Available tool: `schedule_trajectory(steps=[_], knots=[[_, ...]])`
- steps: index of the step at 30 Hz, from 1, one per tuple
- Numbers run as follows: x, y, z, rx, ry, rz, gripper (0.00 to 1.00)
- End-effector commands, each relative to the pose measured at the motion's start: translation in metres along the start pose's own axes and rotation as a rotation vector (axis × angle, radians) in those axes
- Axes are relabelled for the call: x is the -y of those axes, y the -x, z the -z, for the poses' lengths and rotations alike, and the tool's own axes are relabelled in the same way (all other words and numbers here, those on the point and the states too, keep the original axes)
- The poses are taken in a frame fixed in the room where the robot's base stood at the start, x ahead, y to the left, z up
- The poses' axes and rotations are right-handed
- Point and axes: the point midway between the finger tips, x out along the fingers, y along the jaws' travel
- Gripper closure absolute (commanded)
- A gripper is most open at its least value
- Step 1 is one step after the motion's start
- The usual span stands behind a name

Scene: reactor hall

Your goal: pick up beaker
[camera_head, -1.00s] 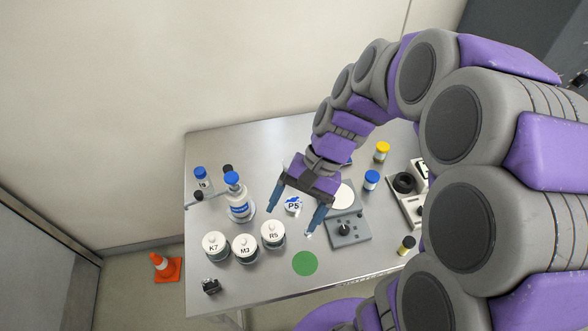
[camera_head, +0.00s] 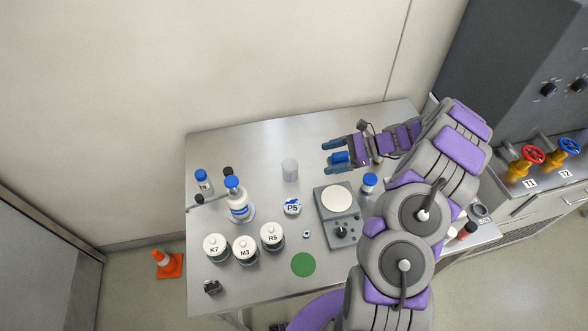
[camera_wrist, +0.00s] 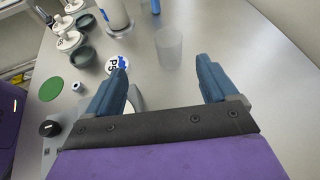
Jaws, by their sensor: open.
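The beaker (camera_head: 290,170) is a clear, empty-looking cylinder standing upright on the metal table, left of my gripper in the head view. My gripper (camera_head: 327,158) points left toward it, with a gap between the fingertips and the beaker. In the wrist view the beaker (camera_wrist: 168,47) stands ahead, between the lines of the two blue fingers and beyond their tips. My gripper (camera_wrist: 162,68) is open, with nothing held between its fingers.
A balance (camera_head: 343,229), P5 lid (camera_head: 292,207), several labelled jars (camera_head: 272,236) and a wash bottle (camera_head: 238,202) stand nearby. Table behind the beaker is clear.

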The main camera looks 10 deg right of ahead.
Motion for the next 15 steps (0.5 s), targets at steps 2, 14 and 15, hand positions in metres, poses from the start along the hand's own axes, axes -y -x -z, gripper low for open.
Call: schedule_trajectory(steps=[2,14,15], knots=[[0.004,0.005,0.014,0.006,-0.04,0.032,0.14],[0.011,-0.022,0.034,0.024,-0.087,0.06,0.14],[0.011,-0.03,0.034,0.024,-0.088,0.058,0.14]])
